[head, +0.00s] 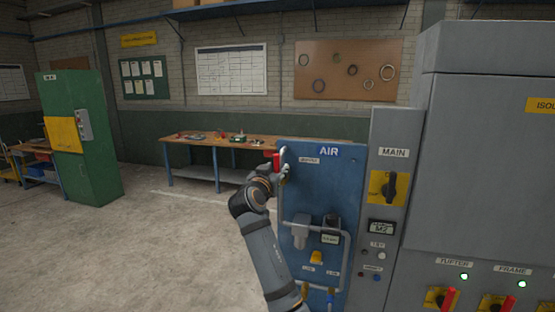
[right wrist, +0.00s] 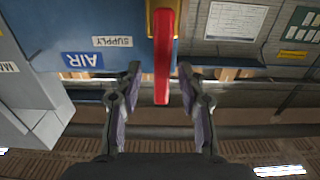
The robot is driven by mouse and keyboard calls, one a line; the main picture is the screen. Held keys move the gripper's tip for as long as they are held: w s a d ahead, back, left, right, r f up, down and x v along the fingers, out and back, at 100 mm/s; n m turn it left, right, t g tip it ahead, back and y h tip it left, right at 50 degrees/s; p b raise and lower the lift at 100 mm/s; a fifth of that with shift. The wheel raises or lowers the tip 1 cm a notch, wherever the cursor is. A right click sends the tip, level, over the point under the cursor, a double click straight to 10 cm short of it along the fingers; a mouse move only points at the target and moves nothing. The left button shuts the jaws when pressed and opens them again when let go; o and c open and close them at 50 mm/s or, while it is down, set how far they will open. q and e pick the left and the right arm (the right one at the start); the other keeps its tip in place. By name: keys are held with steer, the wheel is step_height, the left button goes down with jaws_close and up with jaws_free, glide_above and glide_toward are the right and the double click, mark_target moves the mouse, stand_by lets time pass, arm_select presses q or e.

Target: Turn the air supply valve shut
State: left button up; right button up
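The air supply valve shows a red lever handle (right wrist: 162,62) and a yellow body (right wrist: 163,15) in the right wrist view. In the head view only a bit of the red handle (head: 276,159) shows, partly hidden by my right gripper (head: 283,170). In the right wrist view, my right gripper (right wrist: 160,72) is open. Its fingers stand on either side of the handle's free end, with a visible gap on both sides. My left gripper is in neither view.
A grey cabinet with a MAIN switch (head: 390,188) stands right of the panel. A gauge and pipes (head: 330,236) sit lower on the panel. A workbench (head: 215,142) is behind, and a green cabinet (head: 85,165) stands at left. The floor (head: 160,255) at left is clear.

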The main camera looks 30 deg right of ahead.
steer(key=shift+p+x, duration=0.3)
steer(key=shift+x, duration=0.75)
steer(key=shift+w+a, duration=0.1)
jaws_close()
